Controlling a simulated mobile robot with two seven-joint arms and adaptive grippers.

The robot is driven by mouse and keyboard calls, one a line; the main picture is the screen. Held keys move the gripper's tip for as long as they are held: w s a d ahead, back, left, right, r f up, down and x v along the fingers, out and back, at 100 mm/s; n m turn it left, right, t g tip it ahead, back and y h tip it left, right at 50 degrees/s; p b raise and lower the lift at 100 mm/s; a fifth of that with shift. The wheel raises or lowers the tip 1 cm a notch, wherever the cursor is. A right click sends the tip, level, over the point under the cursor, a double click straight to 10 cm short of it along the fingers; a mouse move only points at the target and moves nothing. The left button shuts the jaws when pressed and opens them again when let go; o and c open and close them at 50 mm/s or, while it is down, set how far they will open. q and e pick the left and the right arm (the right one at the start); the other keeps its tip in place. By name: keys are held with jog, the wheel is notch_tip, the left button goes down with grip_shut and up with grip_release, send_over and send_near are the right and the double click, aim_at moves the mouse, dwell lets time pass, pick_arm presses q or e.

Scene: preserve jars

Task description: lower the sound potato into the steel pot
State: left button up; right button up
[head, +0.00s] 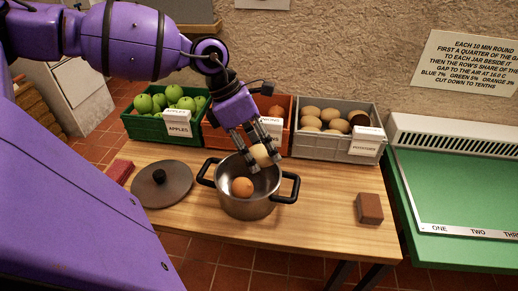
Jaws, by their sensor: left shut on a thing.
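My left gripper (260,150) is shut on a pale tan potato (263,156), at the back right part of the steel pot's opening. The steel pot (247,206) stands on the wooden table, open, with two black handles. A round orange-brown item (242,187) lies inside it, to the left of the held potato. Whether the potato touches the pot wall, I cannot tell. The fingers cover part of the potato. My right gripper is not in view.
Behind the pot stand a green crate of apples (152,130), an orange crate (220,141) and a grey crate of potatoes (310,146), one with a dark patch. A lid (161,185) lies left of the pot. A brown block (369,208) sits right, with bare table between.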

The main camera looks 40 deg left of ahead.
pick_arm(q)
jog(key=shift+s+f+b, duration=0.15)
jog(key=shift+f+b, duration=1.65)
jog(key=shift+f, duration=2.85)
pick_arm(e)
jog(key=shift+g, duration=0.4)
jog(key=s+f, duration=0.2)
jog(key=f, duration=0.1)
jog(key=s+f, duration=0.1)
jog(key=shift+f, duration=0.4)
pick_arm(q)
jog(key=shift+f+b, duration=0.85)
jog(key=shift+f, duration=0.6)
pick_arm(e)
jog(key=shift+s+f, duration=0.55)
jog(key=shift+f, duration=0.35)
pick_arm(q)
jog(key=o, duration=1.3)
jog(key=shift+o, duration=0.2)
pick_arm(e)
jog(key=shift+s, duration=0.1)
